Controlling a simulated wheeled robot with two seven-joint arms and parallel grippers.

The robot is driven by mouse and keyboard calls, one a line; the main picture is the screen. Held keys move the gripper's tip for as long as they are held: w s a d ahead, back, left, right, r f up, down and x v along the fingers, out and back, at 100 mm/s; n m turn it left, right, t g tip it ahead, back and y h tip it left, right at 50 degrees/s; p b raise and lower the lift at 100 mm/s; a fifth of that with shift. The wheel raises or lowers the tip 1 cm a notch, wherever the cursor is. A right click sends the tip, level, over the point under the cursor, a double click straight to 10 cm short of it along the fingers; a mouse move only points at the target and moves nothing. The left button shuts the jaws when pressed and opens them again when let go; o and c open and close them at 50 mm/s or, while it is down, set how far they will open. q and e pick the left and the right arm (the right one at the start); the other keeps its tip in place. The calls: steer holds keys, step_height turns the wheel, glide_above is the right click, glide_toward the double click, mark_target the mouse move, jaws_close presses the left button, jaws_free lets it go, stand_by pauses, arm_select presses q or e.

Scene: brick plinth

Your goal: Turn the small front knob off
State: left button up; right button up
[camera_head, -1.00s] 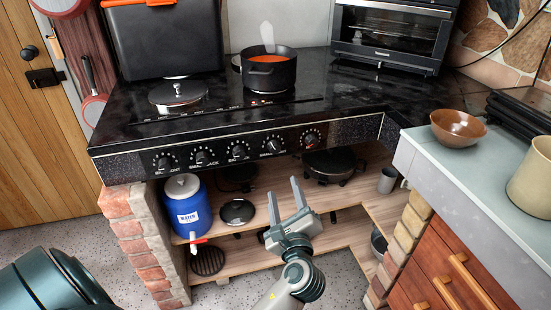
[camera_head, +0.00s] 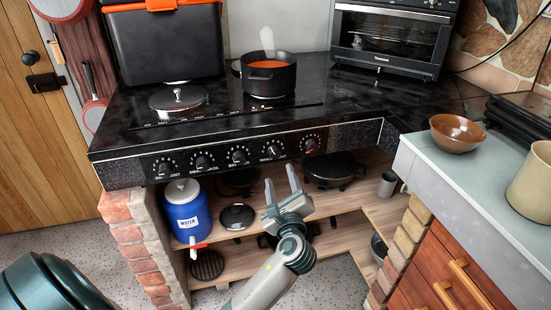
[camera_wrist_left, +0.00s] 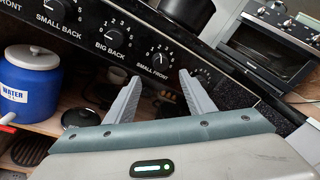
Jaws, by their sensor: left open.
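The small front knob (camera_head: 272,149) is a small black dial on the dark stove panel, fourth from the left in the head view. In the left wrist view the small front knob (camera_wrist_left: 158,57) sits above its "SMALL FRONT" label, with numbers around it. Its exact setting is too small to read. My left gripper (camera_head: 280,174) is open and empty, just below and in front of this knob. In the left wrist view the fingers of the left gripper (camera_wrist_left: 160,78) point toward the panel, with the knob seen between and beyond the tips. My right gripper is not in view.
The big back knob (camera_head: 238,154) is left of the small front knob, and another dial (camera_head: 310,143) is to its right. A pot of red soup (camera_head: 268,76) stands on the stove (camera_head: 110,130). Below are shelves with a blue water jug (camera_head: 187,212).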

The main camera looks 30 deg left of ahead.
mark_target(275, 156)
arm_select(q)
steer(key=x, duration=1)
steer(key=c, duration=1.1)
